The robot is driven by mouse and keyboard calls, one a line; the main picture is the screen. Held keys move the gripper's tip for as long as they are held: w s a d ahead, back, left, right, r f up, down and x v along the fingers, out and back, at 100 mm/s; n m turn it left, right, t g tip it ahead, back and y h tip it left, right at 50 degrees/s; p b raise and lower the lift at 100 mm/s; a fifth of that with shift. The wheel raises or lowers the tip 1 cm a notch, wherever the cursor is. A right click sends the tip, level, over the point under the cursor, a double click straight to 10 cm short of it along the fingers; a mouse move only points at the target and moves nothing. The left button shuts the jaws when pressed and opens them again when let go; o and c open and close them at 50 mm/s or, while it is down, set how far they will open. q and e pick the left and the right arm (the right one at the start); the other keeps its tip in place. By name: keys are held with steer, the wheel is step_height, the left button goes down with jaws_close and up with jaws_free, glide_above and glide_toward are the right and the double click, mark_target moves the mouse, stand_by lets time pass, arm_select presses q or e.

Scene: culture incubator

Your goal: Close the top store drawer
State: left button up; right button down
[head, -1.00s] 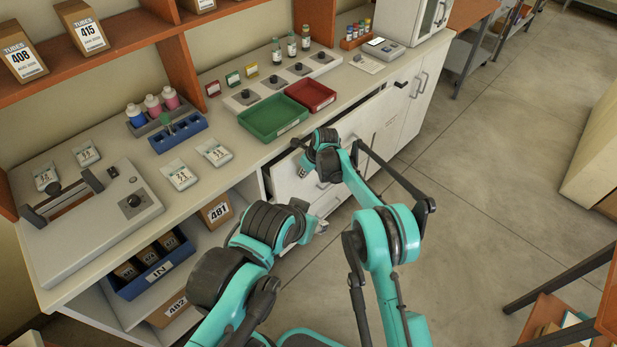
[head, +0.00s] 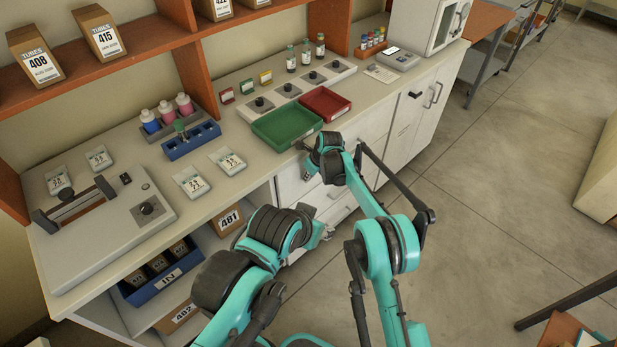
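The top store drawer (head: 368,127) is the uppermost white drawer front under the counter edge, below the green and red trays. It looks flush or nearly flush, with no clear gap showing; my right arm hides part of it. My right gripper (head: 308,168) is at the left part of this drawer front, touching or very close to it. Its fingers are mostly hidden behind the wrist, so its opening cannot be told. My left gripper (head: 325,233) is low in front of the lower drawers, mostly hidden behind its own dark wrist.
The counter above holds a green tray (head: 287,126), a red tray (head: 325,103), a blue rack (head: 191,140) and a grey device (head: 105,235). Open shelving with a blue IN bin (head: 163,275) is at lower left.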

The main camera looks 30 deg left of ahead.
steer(key=shift+a+r, duration=0.25)
steer(key=v, duration=1.1)
steer(key=shift+d+r, duration=0.25)
steer(key=shift+d, duration=0.15)
